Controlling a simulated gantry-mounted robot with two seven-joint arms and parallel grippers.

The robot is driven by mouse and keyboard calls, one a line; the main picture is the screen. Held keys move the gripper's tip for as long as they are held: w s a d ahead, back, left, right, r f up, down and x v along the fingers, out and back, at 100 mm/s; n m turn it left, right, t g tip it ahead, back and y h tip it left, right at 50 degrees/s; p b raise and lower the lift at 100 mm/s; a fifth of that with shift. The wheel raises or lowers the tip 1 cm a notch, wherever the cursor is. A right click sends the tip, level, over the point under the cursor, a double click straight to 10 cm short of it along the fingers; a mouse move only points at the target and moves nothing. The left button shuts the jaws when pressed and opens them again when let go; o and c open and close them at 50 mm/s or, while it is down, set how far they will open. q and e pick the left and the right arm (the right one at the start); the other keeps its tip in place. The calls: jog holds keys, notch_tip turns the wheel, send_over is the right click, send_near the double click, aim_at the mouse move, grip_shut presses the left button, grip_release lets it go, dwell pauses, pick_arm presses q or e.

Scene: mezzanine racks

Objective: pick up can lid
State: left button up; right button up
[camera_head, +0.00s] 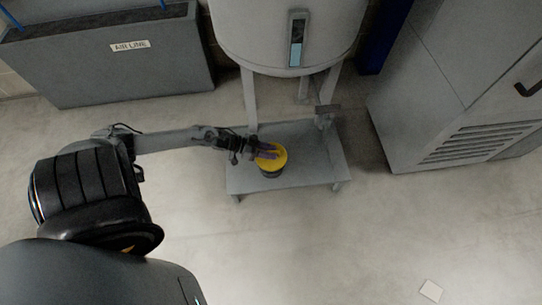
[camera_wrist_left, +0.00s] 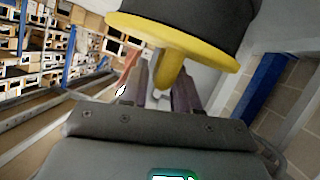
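The yellow can lid (camera_head: 274,165) sits on top of a dark can (camera_head: 271,175), which stands upright on a low grey platform. My left gripper (camera_head: 269,151) reaches in from the left, with its purplish fingers over the lid. In the left wrist view the lid (camera_wrist_left: 185,43) shows with a yellow knob on it, and the dark can (camera_wrist_left: 190,12) lies behind it. The left gripper's fingers (camera_wrist_left: 165,93) are apart, one on each side of the knob's tip, with a gap visible between them. My right gripper is not in view.
The grey platform (camera_head: 316,172) has legs of a large grey tank (camera_head: 285,35) rising behind the can. A grey bin (camera_head: 110,60) labelled AIR LINE stands at the back left. A grey cabinet (camera_head: 420,95) stands at the right. The front floor is mostly clear.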

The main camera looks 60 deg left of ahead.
pick_arm(q)
grip_shut()
jog(key=shift+r, duration=0.1)
